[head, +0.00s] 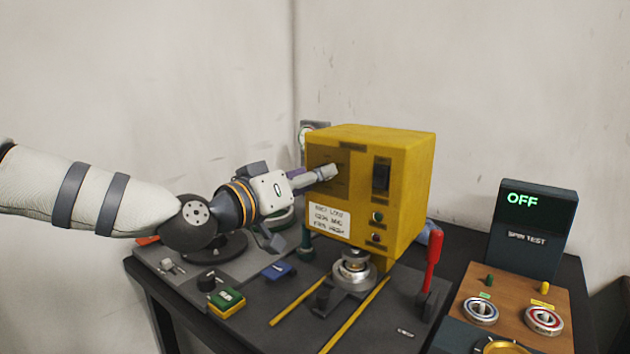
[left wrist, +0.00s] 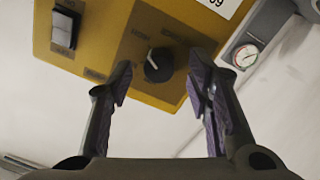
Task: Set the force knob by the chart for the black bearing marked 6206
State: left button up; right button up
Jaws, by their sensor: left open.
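The yellow press box (head: 405,185) stands on the dark table. Its black force knob shows in the left wrist view (left wrist: 158,65), with a pale pointer line; the wording around it is too blurred to read fully. In the head view my gripper hides the knob. A white chart (head: 330,219) on the box front has three lines that seem to end in low, mid and high. My left gripper (head: 331,172) is open at the box front, its fingers on either side of the knob in the left wrist view (left wrist: 160,80). I cannot tell whether they touch it. No black bearing is clearly identifiable.
A red lever (head: 433,250) stands right of the box. A metal press seat (head: 354,272) sits below it between yellow rails. A spin tester (head: 531,225) reading OFF and a wooden board (head: 512,308) with two bearings are at right. A green button block (head: 227,302) is at front left.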

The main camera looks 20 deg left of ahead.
pick_arm(q)
jog(key=shift+w+d+r, duration=0.1)
jog(key=shift+w+d, duration=0.05)
jog(key=shift+w, duration=0.2)
jog(key=shift+c, duration=0.2)
grip_shut()
jog(key=shift+n, duration=0.3)
jog(key=shift+f+n+t+b, duration=0.15)
jog(key=shift+n+b, duration=0.1)
jog(key=shift+n, duration=2.55)
jog(key=shift+f+n+t+b, duration=0.1)
jog(key=shift+n+t+b, duration=0.1)
jog(key=shift+n, duration=2.6)
pick_arm(e)
jog(key=shift+s+f, duration=0.5)
jog(key=shift+f, duration=0.1)
